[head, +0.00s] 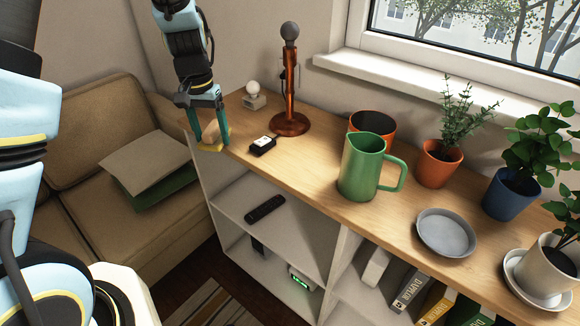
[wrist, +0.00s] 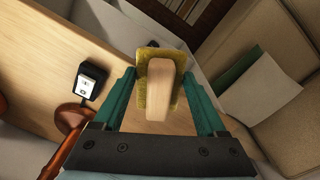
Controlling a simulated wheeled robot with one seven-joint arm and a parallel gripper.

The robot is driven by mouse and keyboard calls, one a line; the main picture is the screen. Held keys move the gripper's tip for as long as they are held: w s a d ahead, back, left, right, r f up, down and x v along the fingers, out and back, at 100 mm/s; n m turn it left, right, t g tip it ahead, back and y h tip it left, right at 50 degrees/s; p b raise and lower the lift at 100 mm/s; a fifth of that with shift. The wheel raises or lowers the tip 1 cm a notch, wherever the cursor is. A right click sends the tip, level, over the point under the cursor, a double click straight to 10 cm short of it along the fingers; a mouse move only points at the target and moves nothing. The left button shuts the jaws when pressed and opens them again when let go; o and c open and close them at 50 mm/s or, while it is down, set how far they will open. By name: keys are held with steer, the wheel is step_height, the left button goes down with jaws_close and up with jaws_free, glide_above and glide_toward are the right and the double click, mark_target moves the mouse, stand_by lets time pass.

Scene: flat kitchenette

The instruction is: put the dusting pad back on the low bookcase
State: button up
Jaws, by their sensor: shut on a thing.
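The dusting pad (head: 211,147) is a yellow pad, and the wrist view shows a pale wooden handle (wrist: 160,90) on top of it. My gripper (head: 209,133) is shut on the pad, with one teal finger on each side, as the wrist view also shows (wrist: 160,75). The pad is at the left front corner of the low bookcase's wooden top (head: 310,178). In the wrist view it overlaps the edge of the top. I cannot tell whether its underside touches the wood.
A small black-and-white device (head: 263,145), a copper stand (head: 291,120) and a white knob-shaped item (head: 253,95) stand near the pad. A green pitcher (head: 361,168), an orange pot (head: 373,125), a grey dish (head: 446,232) and plants are further right. A sofa (head: 90,130) is at left.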

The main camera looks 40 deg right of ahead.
mark_target(291, 164)
steer(key=s+d+r, duration=0.1)
steer(key=s+d, duration=0.1)
steer(key=s+d+r+m, duration=0.1)
steer(key=s+d, duration=0.1)
steer(key=s+d+r+m+b, duration=0.1)
steer(key=s+d, duration=0.1)
steer(key=d, duration=0.1)
steer(key=s+d+r+m+b, duration=0.1)
steer(key=s+d+r+m, duration=0.3)
steer(key=s, duration=0.5)
steer(key=shift+n, duration=0.3)
steer(key=f, duration=0.3)
steer(key=d+f, duration=0.1)
steer(key=f, duration=0.2)
steer(key=f+p, duration=0.1)
steer(key=f, duration=0.2)
steer(key=shift+s+d+f, duration=0.1)
steer(key=shift+d+f, duration=0.1)
steer(key=shift+d, duration=0.1)
steer(key=shift+f, duration=0.15)
steer(key=o, duration=1.2)
steer(key=shift+o, duration=0.2)
step_height(291, 164, up, 12)
steer(key=b, duration=0.1)
